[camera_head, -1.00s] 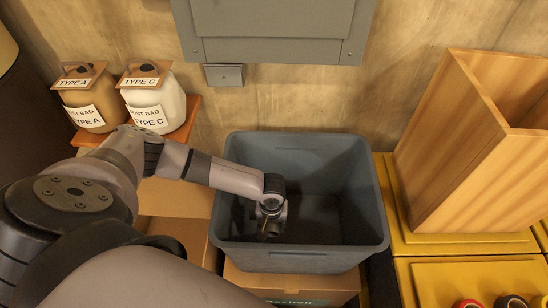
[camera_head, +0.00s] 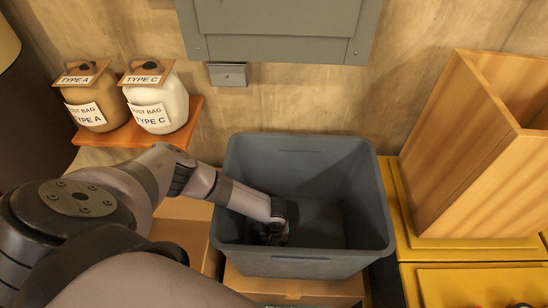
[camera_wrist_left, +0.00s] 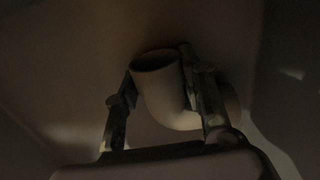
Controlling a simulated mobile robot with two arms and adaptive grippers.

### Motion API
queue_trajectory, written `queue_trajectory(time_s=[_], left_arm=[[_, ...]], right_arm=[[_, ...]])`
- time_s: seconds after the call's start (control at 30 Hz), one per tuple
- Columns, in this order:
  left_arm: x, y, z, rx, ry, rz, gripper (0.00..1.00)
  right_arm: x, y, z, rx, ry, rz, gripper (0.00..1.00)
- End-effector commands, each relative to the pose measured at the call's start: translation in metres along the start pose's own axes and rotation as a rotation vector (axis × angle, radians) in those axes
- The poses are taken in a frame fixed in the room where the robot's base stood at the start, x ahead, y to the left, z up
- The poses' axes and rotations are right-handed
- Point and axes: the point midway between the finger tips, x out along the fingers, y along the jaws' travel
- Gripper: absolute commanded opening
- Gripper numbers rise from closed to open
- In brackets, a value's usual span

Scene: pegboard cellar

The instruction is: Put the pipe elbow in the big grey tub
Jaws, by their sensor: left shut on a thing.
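The big grey tub (camera_head: 302,262) stands in the middle of the head view, open at the top. My left arm reaches over its left side, and my left gripper (camera_head: 272,234) is down inside the tub near its left front wall. In the left wrist view my left gripper (camera_wrist_left: 160,100) is shut on the pipe elbow (camera_wrist_left: 163,97), a pale curved pipe with a dark open end between the two fingers. The wrist view is dim, and I cannot tell whether the elbow touches the tub floor. In the head view the elbow is hidden. My right gripper is not in view.
The tub sits on a cardboard box (camera_head: 290,288). Two labelled jars, brown (camera_head: 90,100) and white (camera_head: 158,103), stand on a wooden shelf (camera_head: 190,125) at the left. A tall wooden bin (camera_head: 450,150) stands on a yellow surface (camera_head: 470,280) at the right.

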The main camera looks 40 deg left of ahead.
Motion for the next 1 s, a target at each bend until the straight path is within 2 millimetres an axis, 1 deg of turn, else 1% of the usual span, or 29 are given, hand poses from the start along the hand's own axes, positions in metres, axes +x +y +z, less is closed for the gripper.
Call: queue_trajectory(time_s=[0.07,0.1,0.4,0.67,0.77,0.87,1.0], left_arm=[[0.003,0.0,0.0,0.0,0.0,0.0,0.1],[0.004,0.0,0.0,0.0,0.0,0.0,0.38],[0.003,0.0,0.0,0.0,0.0,0.0,0.58],[0.002,0.0,0.0,0.0,0.0,0.0,0.58],[-0.003,0.0,-0.001,0.0,0.001,0.0,0.58],[-0.015,0.0,0.0,-0.001,-0.001,0.001,0.58],[-0.044,-0.001,0.0,0.0,-0.001,0.001,0.58]], right_arm=[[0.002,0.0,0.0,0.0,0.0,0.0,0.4],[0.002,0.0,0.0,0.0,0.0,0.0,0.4],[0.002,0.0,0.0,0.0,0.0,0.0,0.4],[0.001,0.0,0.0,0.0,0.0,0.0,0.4],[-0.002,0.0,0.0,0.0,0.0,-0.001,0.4],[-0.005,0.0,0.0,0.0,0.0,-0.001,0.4],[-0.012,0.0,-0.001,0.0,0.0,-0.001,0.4]])
